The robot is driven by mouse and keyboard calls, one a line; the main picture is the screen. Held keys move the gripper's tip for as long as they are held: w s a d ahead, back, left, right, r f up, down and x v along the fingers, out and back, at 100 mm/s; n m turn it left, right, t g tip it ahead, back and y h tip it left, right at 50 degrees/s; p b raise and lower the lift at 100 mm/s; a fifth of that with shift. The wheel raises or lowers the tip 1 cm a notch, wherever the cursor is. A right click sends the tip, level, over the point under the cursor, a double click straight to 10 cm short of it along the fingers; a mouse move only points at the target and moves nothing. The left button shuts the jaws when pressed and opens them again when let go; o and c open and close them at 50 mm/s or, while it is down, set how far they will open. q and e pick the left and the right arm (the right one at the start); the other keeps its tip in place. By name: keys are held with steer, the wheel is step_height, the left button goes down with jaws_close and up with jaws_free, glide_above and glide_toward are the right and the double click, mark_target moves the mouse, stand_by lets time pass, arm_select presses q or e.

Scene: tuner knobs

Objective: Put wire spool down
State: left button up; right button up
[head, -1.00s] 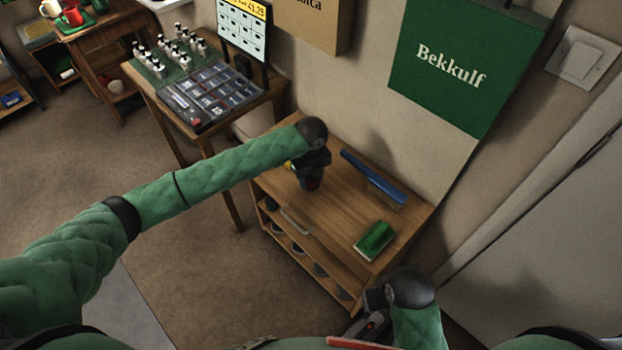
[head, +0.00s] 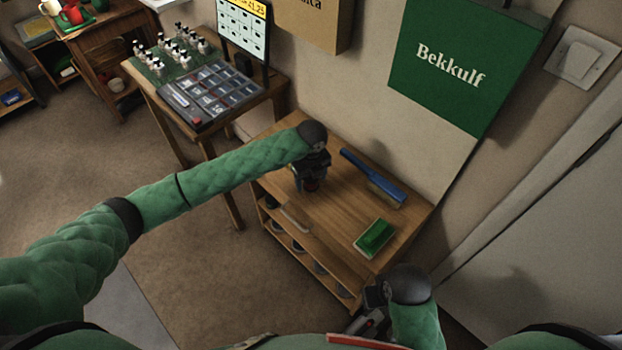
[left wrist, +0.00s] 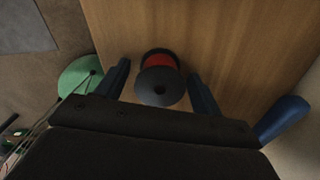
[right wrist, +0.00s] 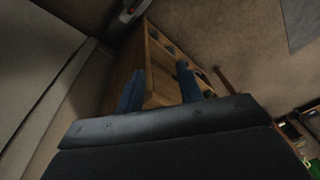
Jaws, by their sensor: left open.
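The wire spool (left wrist: 160,75), with black flanges and red wire, appears to stand on the wooden top of a low shelf unit (head: 335,215). In the left wrist view it is between the two blue fingers of my left gripper (left wrist: 158,80), with a gap on both sides. In the head view my left gripper (head: 312,174) is low over the shelf top, and the spool (head: 312,185) is mostly hidden beneath it. My right gripper (right wrist: 158,85) has its fingers apart with nothing between them. In the head view it is near the shelf's front right corner.
A blue-handled brush (head: 372,178) lies at the back of the shelf top, and a green block (head: 376,236) lies at its right. The wood between them and the spool is clear. A table to the left holds a compartment tray (head: 212,95) and several small bottles (head: 170,50).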

arm_select(q)
steer(key=shift+r, duration=0.45)
step_height(320, 180, up, 3)
steer(key=shift+f+b, duration=0.1)
steer(key=shift+b, duration=0.35)
step_height(320, 180, up, 7)
steer(key=shift+f+b, duration=0.1)
steer(key=shift+b, duration=0.5)
steer(key=s+d+f+n+t+h, duration=0.1)
steer(key=s+d+f+n+h, duration=0.15)
steer(key=s+n, duration=0.45)
steer(key=s+d+f+n+h, duration=0.2)
steer(key=s+f+n, duration=0.15)
steer(key=s, duration=0.55)
steer(key=s+a+f+n+t+y, duration=0.1)
steer(key=s+a+f+n, duration=0.4)
steer(key=s+a+n, duration=1.2)
steer(key=shift+s+a+y, duration=0.5)
steer(key=shift+s+y, duration=0.25)
steer(key=shift+s, duration=0.3)
arm_select(e)
steer(key=shift+w+a+f+t+y, duration=0.2)
steer(key=shift+a+f, duration=0.2)
steer(key=shift+a, duration=0.15)
steer(key=shift+w+a+f+t+y, duration=0.1)
steer(key=shift+w+a+f+t, duration=0.1)
steer(key=shift+a+f, duration=0.25)
